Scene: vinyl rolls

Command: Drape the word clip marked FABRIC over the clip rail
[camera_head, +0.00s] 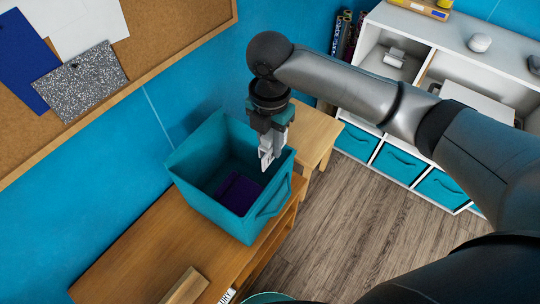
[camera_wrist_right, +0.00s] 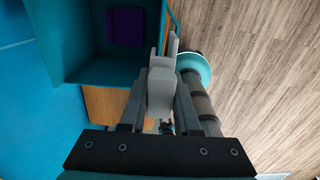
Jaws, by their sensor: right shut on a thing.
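My right gripper (camera_head: 268,142) hangs beside the teal bin, near its right upper rim, pointing down. It is shut on a pale grey clip-like piece (camera_head: 266,162). In the right wrist view the same piece (camera_wrist_right: 160,85) stands between the fingers of my gripper (camera_wrist_right: 158,100). No lettering on it can be read, so I cannot tell whether it says FABRIC. I cannot make out the clip rail for certain. A white label (camera_head: 227,296) with dark letters, partly cut off, shows at the bottom edge of the head view. My left gripper is not in view.
The teal bin (camera_head: 207,208) stands on a wooden bench (camera_head: 145,255) with a dark purple item (camera_head: 240,192) inside. A wooden block (camera_head: 187,287) lies in front. A white shelf unit (camera_head: 450,45) with teal drawers stands at the back right; the floor (camera_head: 350,225) between is clear.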

